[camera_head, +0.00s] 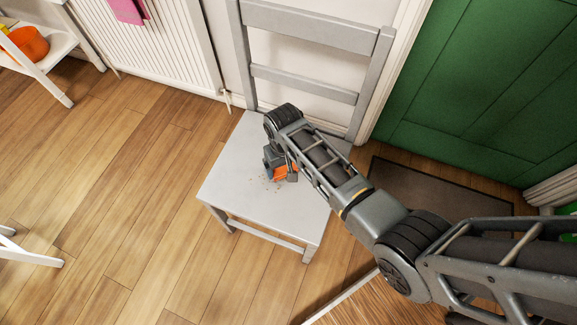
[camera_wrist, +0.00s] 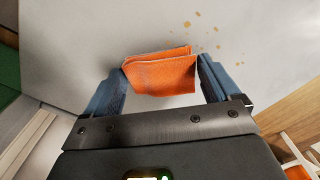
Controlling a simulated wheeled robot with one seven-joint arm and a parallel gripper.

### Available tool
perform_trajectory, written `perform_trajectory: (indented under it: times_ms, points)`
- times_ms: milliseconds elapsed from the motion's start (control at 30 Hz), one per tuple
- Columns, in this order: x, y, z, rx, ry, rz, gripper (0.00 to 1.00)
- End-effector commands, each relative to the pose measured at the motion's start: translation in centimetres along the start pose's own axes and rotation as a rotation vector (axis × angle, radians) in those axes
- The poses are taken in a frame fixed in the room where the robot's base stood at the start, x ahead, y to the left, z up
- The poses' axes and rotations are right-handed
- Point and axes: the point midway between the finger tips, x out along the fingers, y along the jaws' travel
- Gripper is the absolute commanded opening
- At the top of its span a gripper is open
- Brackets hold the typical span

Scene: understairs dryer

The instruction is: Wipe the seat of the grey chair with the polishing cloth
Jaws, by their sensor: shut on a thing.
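The grey chair (camera_head: 302,43) stands against the wall, its seat (camera_head: 235,185) facing up. Small brown specks (camera_head: 269,182) lie on the middle of the seat; they also show in the wrist view (camera_wrist: 200,30), just beyond the cloth. The orange polishing cloth (camera_head: 284,173) is folded between the fingers of my gripper (camera_wrist: 160,82). My gripper is shut on the cloth (camera_wrist: 160,73) and is low over the seat. I cannot tell whether the cloth touches the seat. My arm hides the right part of the seat in the head view.
A white radiator (camera_head: 150,50) with a pink cloth (camera_head: 129,9) is behind left. A white shelf (camera_head: 45,55) holds an orange bowl (camera_head: 30,42). A green panelled wall (camera_head: 480,80) and a dark mat (camera_head: 425,185) are at right. The wooden floor (camera_head: 110,190) left of the chair is clear.

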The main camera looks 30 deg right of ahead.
Motion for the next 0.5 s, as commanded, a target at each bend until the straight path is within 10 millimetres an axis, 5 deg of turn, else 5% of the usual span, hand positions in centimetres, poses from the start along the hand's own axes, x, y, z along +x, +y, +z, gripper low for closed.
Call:
perform_trajectory:
  times_ms: [500]
  points:
    - [0.0,-2.1,-2.0,-0.001,0.001,0.0,0.61]
